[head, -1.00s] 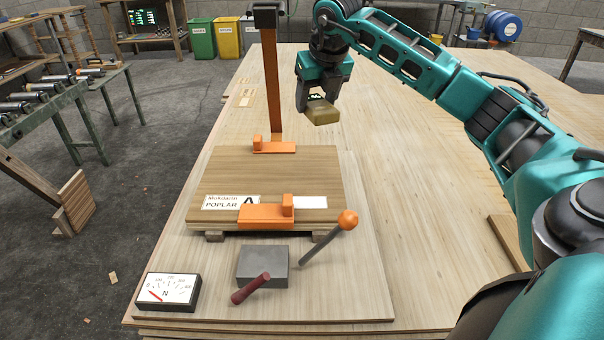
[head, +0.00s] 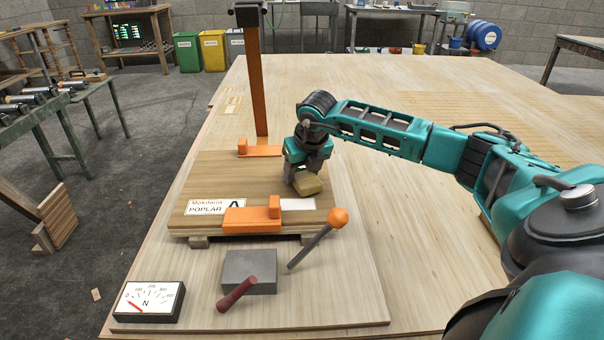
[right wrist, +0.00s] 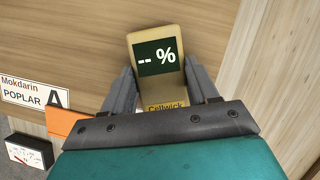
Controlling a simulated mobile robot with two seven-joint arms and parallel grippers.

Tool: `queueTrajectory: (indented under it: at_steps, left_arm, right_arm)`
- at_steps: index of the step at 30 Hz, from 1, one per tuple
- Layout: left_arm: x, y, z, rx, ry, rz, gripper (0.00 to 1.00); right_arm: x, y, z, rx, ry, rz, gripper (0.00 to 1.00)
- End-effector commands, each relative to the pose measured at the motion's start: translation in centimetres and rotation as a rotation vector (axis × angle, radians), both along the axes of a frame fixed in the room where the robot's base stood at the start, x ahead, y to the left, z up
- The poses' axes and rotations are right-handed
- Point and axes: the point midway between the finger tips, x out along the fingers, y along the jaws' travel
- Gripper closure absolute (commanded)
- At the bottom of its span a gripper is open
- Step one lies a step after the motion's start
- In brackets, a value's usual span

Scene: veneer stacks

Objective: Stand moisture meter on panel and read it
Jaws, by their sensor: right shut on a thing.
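The moisture meter (head: 308,185) is a small tan block. In the right wrist view its dark display (right wrist: 157,57) reads "-- %". My right gripper (head: 303,176) is shut on it, with a finger on each side. It is over the right part of the poplar panel (head: 220,175), a wooden stack labelled "Mokdarin POPLAR A". I cannot tell whether the meter's underside touches the panel. My left gripper is not in view.
An orange clamp with a tall upright bar (head: 257,90) grips the panel. A grey block (head: 249,271), a dark red handle (head: 237,294), an orange-knobbed lever (head: 338,217) and a dial gauge (head: 149,301) are in front. The board to the right is clear.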

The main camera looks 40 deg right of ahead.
Motion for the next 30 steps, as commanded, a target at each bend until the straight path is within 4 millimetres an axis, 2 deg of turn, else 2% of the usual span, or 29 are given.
queueTrajectory:
  at_steps: [12, 13, 20, 26, 30]
  left_arm:
    - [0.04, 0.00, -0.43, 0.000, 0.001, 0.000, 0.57]
    - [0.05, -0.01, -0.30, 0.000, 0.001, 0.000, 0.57]
    - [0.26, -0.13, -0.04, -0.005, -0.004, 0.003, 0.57]
    - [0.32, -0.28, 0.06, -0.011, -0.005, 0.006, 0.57]
    - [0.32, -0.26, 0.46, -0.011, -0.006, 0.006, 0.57]
  right_arm:
    - [0.07, 0.00, -0.79, 0.000, -0.003, 0.000, 0.82]
    - [0.05, 0.00, -0.68, 0.000, -0.003, 0.000, 0.38]
    - [0.03, 0.00, -0.68, 0.000, -0.002, 0.000, 0.16]
    - [0.04, 0.01, -0.67, 0.000, -0.002, 0.000, 0.16]
    - [0.00, 0.01, 0.02, 0.000, -0.003, 0.000, 0.16]
